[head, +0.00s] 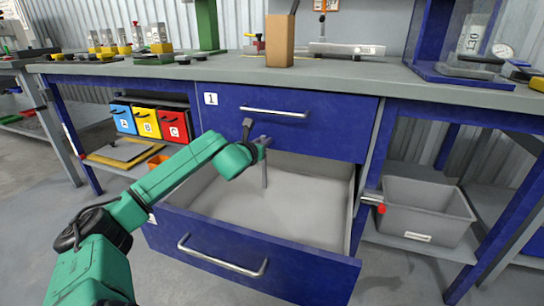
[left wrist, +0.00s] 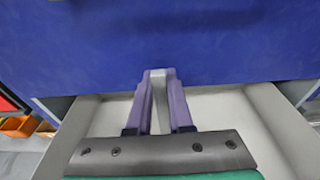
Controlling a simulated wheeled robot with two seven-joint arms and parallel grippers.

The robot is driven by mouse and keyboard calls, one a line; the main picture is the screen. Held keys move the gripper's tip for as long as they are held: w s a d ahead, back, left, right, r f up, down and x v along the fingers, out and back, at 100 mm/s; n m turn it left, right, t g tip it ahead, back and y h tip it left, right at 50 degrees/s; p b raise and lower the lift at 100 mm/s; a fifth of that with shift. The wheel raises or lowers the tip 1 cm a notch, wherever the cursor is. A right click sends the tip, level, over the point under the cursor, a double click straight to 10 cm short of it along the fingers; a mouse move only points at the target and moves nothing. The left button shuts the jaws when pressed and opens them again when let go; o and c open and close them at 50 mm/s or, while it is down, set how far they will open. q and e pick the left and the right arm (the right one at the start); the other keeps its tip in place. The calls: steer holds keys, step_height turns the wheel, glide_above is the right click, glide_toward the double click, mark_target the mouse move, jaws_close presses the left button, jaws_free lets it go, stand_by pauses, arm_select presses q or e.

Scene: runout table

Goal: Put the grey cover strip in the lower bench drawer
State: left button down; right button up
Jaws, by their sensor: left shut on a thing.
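My left gripper (head: 264,143) is shut on the grey cover strip (head: 264,172). The strip hangs down from it, over the open lower bench drawer (head: 215,250). In the left wrist view the strip (left wrist: 160,105) shows as a narrow grey piece between the two purple fingers (left wrist: 160,85). The lower drawer is blue with a silver handle and is pulled well out. Its pale grey floor looks empty where it shows. I cannot tell how far the strip's lower end is above the floor. My right gripper is not in view.
The shut upper drawer (head: 285,122), marked 1, is right behind the gripper. A grey bin (head: 430,212) stands on a shelf to the right. Bins A, B and C (head: 147,122) are at the left. The bench top (head: 215,73) holds tools and a wooden block (head: 280,42).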

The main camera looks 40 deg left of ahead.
arm_select(q)
step_height(320, 180, down, 7)
steer(key=w+d+b, duration=0.1)
steer(key=w, duration=0.1)
steer(key=shift+d+r+b, duration=0.2)
steer(key=shift+d+b, duration=0.1)
steer(key=shift+b, duration=0.05)
steer(key=shift+w, duration=0.1)
steer(key=c, duration=0.8)
jaws_free()
steer(key=p+v, duration=0.1)
steer(key=v, duration=1.1)
